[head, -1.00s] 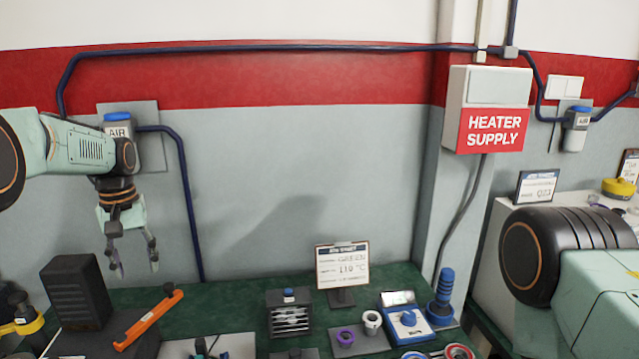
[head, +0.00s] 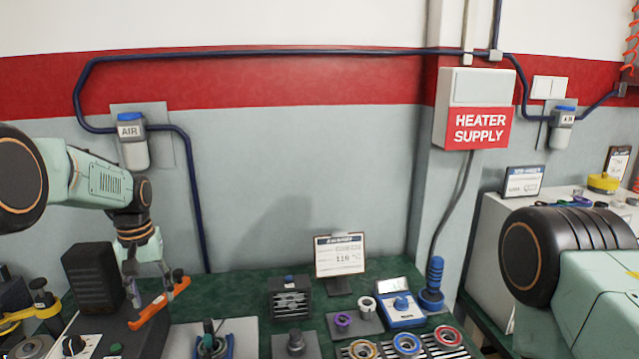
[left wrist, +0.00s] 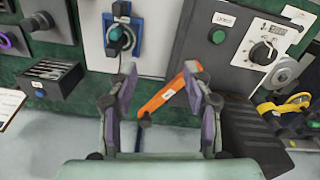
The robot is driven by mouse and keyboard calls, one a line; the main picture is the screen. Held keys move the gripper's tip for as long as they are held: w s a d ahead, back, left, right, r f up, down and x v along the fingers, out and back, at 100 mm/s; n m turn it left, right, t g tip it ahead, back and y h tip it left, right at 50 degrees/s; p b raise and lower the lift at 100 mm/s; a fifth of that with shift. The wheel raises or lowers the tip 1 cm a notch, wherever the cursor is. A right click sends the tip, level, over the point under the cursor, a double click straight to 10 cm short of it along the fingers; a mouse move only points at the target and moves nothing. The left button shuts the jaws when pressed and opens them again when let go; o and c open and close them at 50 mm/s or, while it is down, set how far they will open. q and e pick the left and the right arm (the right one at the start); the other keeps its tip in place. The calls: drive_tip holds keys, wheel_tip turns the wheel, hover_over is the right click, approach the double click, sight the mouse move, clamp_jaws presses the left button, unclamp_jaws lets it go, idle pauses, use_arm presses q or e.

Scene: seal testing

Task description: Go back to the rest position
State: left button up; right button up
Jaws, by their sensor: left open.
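My left gripper (head: 146,288) hangs from the left arm above the left part of the green bench, fingers pointing down. In the left wrist view its two fingers (left wrist: 163,95) are spread apart with nothing between the tips. An orange-handled bar (head: 158,302) lies behind and beside the fingers in the head view. The orange bar also shows beyond the fingers in the left wrist view (left wrist: 165,97); I cannot tell whether they touch. Part of my right arm shows at the right of the head view; its gripper is out of the picture.
A black finned block (head: 91,278) stands left of the gripper on a dark control box. A sign stand (head: 340,256), a slotted rack (head: 290,298), a blue-handled tool (head: 434,280) and several rings occupy the green bench (head: 235,287).

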use_arm(q)
drive_tip(key=s+d+f+m, duration=0.1)
drive_tip(key=s+d+f, duration=0.3)
drive_tip(key=s+f, duration=0.6)
drive_tip(key=s+d+f+m, duration=0.1)
drive_tip(key=s+d+f, duration=0.3)
drive_tip(key=s+f, duration=0.55)
drive_tip(key=s+d+f+m, duration=0.1)
drive_tip(key=s+d, duration=0.1)
drive_tip(key=s, duration=1)
drive_tip(key=s+d+f+m, duration=0.1)
drive_tip(key=s+d+f, duration=0.1)
drive_tip(key=s, duration=1)
wheel_tip(320, 180, down, 15)
drive_tip(key=b, duration=1.5)
drive_tip(key=shift+w+a+b, duration=0.15)
drive_tip(key=shift+w+b, duration=0.1)
drive_tip(key=shift+b, duration=0.1)
use_arm(e)
wheel_tip(320, 180, down, 16)
drive_tip(key=shift+w+r, duration=0.15)
drive_tip(key=shift+w, duration=0.2)
use_arm(q)
drive_tip(key=shift+s, duration=0.1)
use_arm(e)
drive_tip(key=shift+a+r, duration=0.1)
